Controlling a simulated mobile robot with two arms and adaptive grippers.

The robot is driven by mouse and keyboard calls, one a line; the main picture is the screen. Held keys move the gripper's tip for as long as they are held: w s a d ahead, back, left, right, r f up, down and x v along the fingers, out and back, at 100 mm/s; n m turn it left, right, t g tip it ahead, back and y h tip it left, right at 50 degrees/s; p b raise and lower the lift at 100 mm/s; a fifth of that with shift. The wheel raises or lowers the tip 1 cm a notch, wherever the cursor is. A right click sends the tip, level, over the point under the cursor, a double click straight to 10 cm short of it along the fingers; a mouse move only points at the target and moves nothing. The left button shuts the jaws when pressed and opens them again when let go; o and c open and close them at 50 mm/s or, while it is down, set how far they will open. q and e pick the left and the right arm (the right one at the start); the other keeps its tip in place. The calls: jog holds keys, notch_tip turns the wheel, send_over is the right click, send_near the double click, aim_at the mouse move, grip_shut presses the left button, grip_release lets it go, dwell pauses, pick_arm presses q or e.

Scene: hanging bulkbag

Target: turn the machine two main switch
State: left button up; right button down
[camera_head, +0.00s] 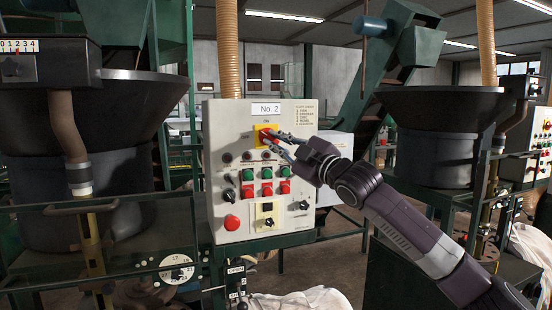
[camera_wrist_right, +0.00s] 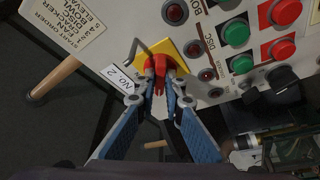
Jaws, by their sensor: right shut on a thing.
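The machine two control panel (camera_head: 222,180) is a pale upright box with a "No. 2" label (camera_head: 265,108), facing me in the head view. Its main switch is a red handle on a yellow plate (camera_head: 262,129) near the top; the red handle (camera_wrist_right: 160,66) also shows in the right wrist view. My right gripper (camera_head: 270,138) reaches in from the right, and its fingers are shut on the red handle. In the wrist view the two fingertips (camera_wrist_right: 159,82) sit on either side of the handle. The handle's exact angle is partly hidden by the fingers. My left gripper is not in view.
Green and red buttons (camera_head: 267,189), black knobs and a red stop button (camera_head: 232,222) sit below the switch. Large dark hoppers (camera_head: 85,120) stand left and right (camera_head: 435,130). A second panel (camera_head: 541,145) is at the far right.

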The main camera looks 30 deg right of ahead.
jog(key=shift+a+f+m+t+h+b, duration=0.2)
jog(key=shift+m+h+b, duration=1.05)
jog(key=shift+m, duration=1.25)
jog(key=shift+a+r+m+t+h+b, duration=0.1)
jog(key=shift+m+t+h+b, duration=0.15)
jog(key=shift+m+h+b, duration=1.6)
jog(key=shift+a+f+m+t+h+b, duration=0.1)
jog(key=shift+m+t+h+b, duration=0.45)
jog(key=shift+m, duration=2.6)
jog(key=shift+r+g, duration=0.15)
jog(key=shift+g, duration=0.15)
jog(key=c, duration=2)
grip_release()
jog(key=shift+w, duration=0.1)
jog(key=shift+b, duration=0.3)
jog(key=v, duration=1.2)
